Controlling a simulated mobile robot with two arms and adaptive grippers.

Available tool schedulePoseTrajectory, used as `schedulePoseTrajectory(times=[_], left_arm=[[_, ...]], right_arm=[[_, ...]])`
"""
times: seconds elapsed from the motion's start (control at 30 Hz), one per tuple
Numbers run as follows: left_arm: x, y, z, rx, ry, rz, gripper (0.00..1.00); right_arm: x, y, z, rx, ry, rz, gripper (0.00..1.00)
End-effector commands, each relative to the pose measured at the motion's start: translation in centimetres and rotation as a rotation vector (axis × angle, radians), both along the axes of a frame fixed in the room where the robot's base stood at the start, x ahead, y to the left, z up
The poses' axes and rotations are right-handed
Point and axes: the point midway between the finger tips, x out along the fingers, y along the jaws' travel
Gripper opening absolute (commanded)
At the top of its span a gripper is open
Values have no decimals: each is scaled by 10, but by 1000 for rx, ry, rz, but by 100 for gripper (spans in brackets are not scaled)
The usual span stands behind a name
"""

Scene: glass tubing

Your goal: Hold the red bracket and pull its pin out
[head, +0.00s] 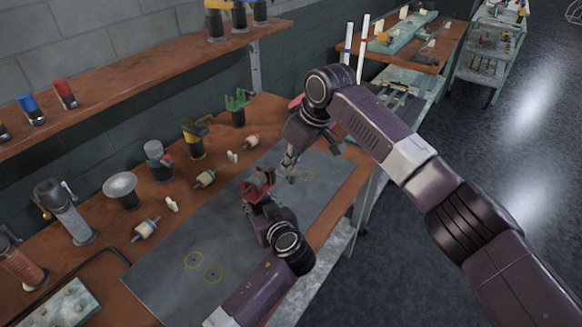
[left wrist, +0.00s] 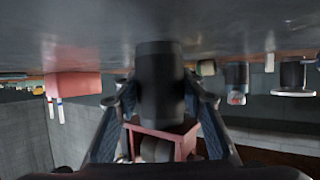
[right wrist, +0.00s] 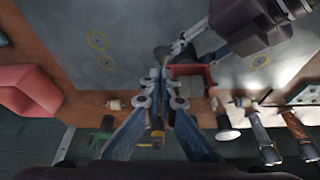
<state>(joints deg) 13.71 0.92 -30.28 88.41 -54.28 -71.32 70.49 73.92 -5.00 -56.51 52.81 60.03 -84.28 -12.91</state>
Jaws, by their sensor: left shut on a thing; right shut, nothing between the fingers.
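The red bracket (head: 257,186) is a red frame over the grey mat in the head view. My left gripper (head: 262,200) is shut on it from the near side. In the left wrist view the red bracket (left wrist: 163,131) has grey rounded parts inside it, and a dark cylinder (left wrist: 160,85) stands between the fingers. I cannot tell whether this cylinder is the pin. My right gripper (head: 290,165) is shut and empty, just right of and beyond the bracket. In the right wrist view its closed fingertips (right wrist: 160,76) are beside the red bracket (right wrist: 190,72); contact is unclear.
The grey mat (head: 165,265) with yellow ring marks covers the bench front and has clear room at left. Several fittings stand behind it, including a green clamp (head: 238,110) and a white-topped round stand (head: 121,187). A red block (right wrist: 28,92) shows in the right wrist view.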

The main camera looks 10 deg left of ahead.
Motion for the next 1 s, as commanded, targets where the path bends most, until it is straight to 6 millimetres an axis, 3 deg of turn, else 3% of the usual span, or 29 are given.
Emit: schedulePoseTrajectory(times=[0.23,0.7,1.0], left_arm=[[0,1,0,2,0,1,0],[0,0,0,0,0,-1,0],[0,-1,0,0,0,-1,0]], right_arm=[[10,21,18,3,-1,2,0],[-5,-8,97,3,-4,2,0],[-8,-13,110,2,-2,2,0]])
